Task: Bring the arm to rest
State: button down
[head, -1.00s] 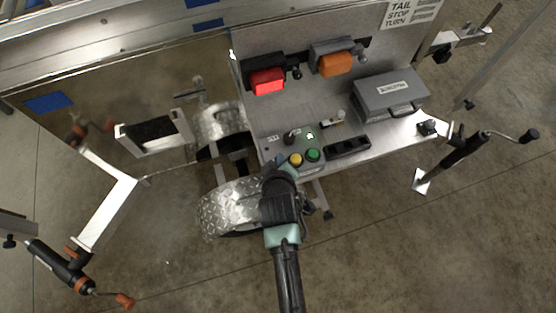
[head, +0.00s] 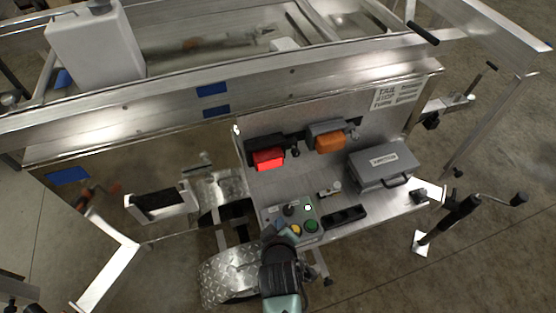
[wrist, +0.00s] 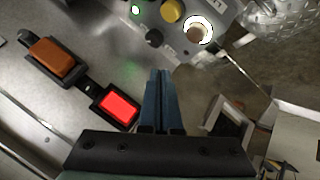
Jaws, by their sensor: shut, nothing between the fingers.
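My gripper (wrist: 160,88) shows in the wrist view with its two blue-grey fingers pressed together and nothing between them. In the head view my arm reaches up from the bottom edge, its end just in front of the control box (head: 277,214). The fingertips are hidden in the head view.
A lit red lamp (head: 268,158) and an orange lamp (head: 331,142) stand on the metal bench, with a grey case (head: 382,168) to their right. A diamond-plate fender (head: 228,275) is left of my arm. A white jug (head: 95,45) stands at the back left.

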jog(key=w+a+r+m+t, duration=0.1)
jog(key=w+r+t, duration=0.15)
jog(key=r, duration=0.45)
jog(key=w+a+r+m+t+y, duration=0.1)
jog(key=w+a+r, duration=0.15)
jog(key=r, duration=0.35)
jog(key=w+a+r+m+t, duration=0.1)
jog(key=w+r, duration=0.3)
jog(key=r, duration=0.3)
notch_tip(320, 180, up, 19)
jog(key=w+m+t, duration=0.1)
jog(key=m+t, duration=0.1)
jog(key=t, duration=0.3)
jog(key=s+d+r+m+t, duration=0.1)
jog(key=s+r+t, duration=0.2)
jog(key=r, duration=0.7)
jog(key=s+d+r+m+t, duration=0.1)
jog(key=s+r+t, duration=0.1)
jog(key=s+r, duration=0.5)
jog(key=s+d+r+m+t+h, duration=0.1)
jog(key=s+r, duration=0.5)
jog(key=r, duration=0.8)
jog(key=d+m+t, duration=0.1)
jog(key=t, duration=0.1)
jog(key=shift+r+t, duration=0.35)
jog(key=shift+f, duration=0.1)
